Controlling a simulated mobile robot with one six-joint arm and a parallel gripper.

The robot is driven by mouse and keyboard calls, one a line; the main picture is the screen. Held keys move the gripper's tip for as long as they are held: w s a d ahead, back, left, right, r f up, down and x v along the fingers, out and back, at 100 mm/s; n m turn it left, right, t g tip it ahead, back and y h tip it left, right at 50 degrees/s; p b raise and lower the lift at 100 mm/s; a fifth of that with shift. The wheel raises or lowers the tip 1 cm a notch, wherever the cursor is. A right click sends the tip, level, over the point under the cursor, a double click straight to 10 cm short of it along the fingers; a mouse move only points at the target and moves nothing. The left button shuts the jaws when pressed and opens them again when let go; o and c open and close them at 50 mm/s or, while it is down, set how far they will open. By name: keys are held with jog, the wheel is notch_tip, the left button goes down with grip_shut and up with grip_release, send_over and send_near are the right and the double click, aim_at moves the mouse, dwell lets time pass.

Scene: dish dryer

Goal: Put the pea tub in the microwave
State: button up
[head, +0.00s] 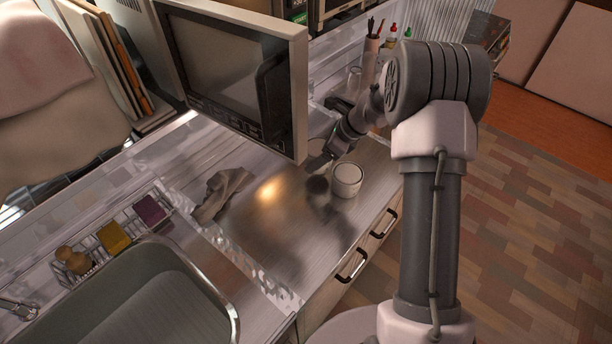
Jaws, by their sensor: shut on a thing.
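The pea tub seems to be the small white round tub (347,180), upright at the counter's front right part; its contents cannot be made out. My gripper (323,164) reaches down from the right to the tub's back left side. It is shut, apparently on the tub's rim, though the contact is small and partly in shadow. I cannot tell whether the tub is lifted off the counter. The microwave (218,58), with a grey window, dark frame and light edge, stands at the upper left of my gripper.
A crumpled cloth (221,192) lies on the counter left of the tub. The sink (160,300) and a rack with sponges (115,236) are at lower left. A utensil cup (372,45) and bottles stand behind my arm. Drawers with dark handles (352,266) are below the counter.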

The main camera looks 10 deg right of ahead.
notch_tip(320, 180, down, 5)
jog(key=shift+b, duration=0.95)
jog(key=shift+a+r, duration=0.1)
jog(key=shift+r, duration=0.05)
jog(key=o, duration=1.6)
jog(key=shift+s, duration=0.1)
